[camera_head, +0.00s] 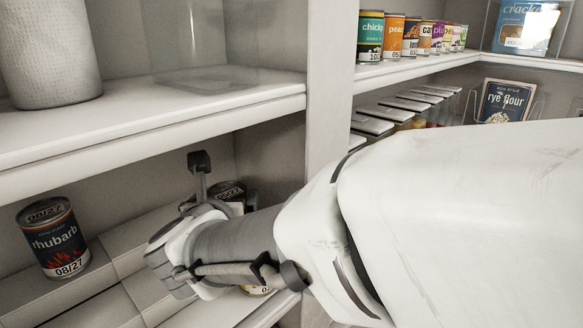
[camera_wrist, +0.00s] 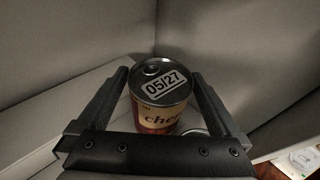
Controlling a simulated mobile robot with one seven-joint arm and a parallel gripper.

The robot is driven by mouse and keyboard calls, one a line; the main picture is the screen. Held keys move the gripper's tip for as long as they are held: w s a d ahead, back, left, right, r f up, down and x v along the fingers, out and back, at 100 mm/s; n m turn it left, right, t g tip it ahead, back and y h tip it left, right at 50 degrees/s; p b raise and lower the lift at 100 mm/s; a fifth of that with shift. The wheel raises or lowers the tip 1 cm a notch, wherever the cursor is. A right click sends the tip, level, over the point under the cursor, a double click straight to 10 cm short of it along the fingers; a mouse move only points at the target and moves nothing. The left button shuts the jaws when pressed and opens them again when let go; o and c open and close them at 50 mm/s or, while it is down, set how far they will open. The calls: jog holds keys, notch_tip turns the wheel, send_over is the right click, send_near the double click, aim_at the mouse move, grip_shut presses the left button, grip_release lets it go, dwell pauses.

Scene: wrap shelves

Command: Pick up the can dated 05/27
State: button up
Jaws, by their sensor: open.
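The can dated 05/27 (camera_wrist: 165,100) stands upright in the wrist view, its date on the dark lid and a yellow and red label starting "che" on its side. It also shows partly in the head view (camera_head: 229,190), behind my gripper on the lower shelf. My gripper (camera_wrist: 160,76) is open, with one finger on each side of this can. I cannot tell whether the fingers touch it. The can's lower part is hidden by the gripper's dark body in the wrist view.
A rhubarb can (camera_head: 53,238) dated 08/27 stands to the left on the lower shelf. Another can (camera_head: 257,290) is mostly hidden under my arm. The upper shelf (camera_head: 150,125) lies above, with a white roll (camera_head: 48,50). A divider (camera_head: 328,90) stands to the right.

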jog(key=c, duration=1.5)
jog(key=shift+w+r, duration=0.1)
jog(key=shift+r, duration=0.3)
